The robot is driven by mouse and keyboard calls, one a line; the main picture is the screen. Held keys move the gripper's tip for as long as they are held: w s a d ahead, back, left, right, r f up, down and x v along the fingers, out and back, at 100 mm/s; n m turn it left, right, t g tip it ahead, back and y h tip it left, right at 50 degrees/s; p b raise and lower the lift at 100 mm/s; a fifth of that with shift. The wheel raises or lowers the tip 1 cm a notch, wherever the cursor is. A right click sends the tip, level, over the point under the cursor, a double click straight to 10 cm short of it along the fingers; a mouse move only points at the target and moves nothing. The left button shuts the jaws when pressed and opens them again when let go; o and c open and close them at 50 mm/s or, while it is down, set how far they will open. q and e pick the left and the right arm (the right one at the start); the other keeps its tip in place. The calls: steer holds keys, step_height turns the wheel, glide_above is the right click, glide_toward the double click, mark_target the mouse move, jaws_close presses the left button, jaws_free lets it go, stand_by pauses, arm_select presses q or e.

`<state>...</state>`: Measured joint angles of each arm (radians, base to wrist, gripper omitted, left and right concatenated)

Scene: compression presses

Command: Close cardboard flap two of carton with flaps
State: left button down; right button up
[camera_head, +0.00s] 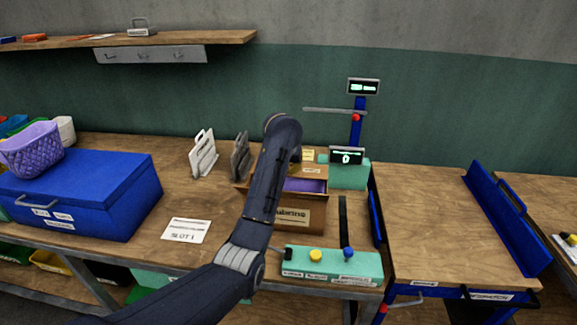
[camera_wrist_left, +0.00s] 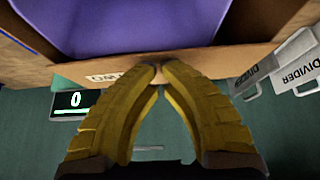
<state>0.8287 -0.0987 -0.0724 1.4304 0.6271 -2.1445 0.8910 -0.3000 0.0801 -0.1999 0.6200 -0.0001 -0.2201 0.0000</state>
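The open carton (camera_head: 290,216) stands on the wooden bench, partly hidden behind my left arm, with purple contents (camera_head: 305,186) showing inside. Its far flap (camera_head: 314,170) stands up at the back. In the left wrist view the purple contents (camera_wrist_left: 130,25) fill the top, and a cardboard flap (camera_wrist_left: 215,61) with partly covered lettering runs across below them. My left gripper (camera_wrist_left: 159,72) has its yellow fingers together at the tips, at this flap's edge. I cannot tell whether cardboard is between them. In the head view its fingers are mostly hidden behind my arm. My right gripper is not in view.
A teal control panel (camera_head: 330,264) with knobs lies in front of the carton, and a teal display unit (camera_head: 349,174) stands behind it. Two divider plates (camera_head: 203,153) stand left of the carton. A blue bin (camera_head: 85,195) is at left. The right bench (camera_head: 435,215) has clear space.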

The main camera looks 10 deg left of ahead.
arm_select(q)
steer(key=shift+s+d+r, duration=0.1)
steer(key=shift+s+r, duration=0.05)
steer(key=shift+r, duration=0.65)
step_height(320, 180, up, 18)
steer(key=w+a+m+t, duration=0.1)
steer(key=m, duration=0.2)
steer(key=n+g, duration=0.3)
steer(key=g, duration=0.1)
glide_above(289, 174)
steer(key=shift+f, duration=6.25)
steer(key=x, duration=0.6)
steer(key=shift+s, duration=0.4)
steer(key=shift+d+f, duration=0.1)
steer(key=shift+f, duration=0.85)
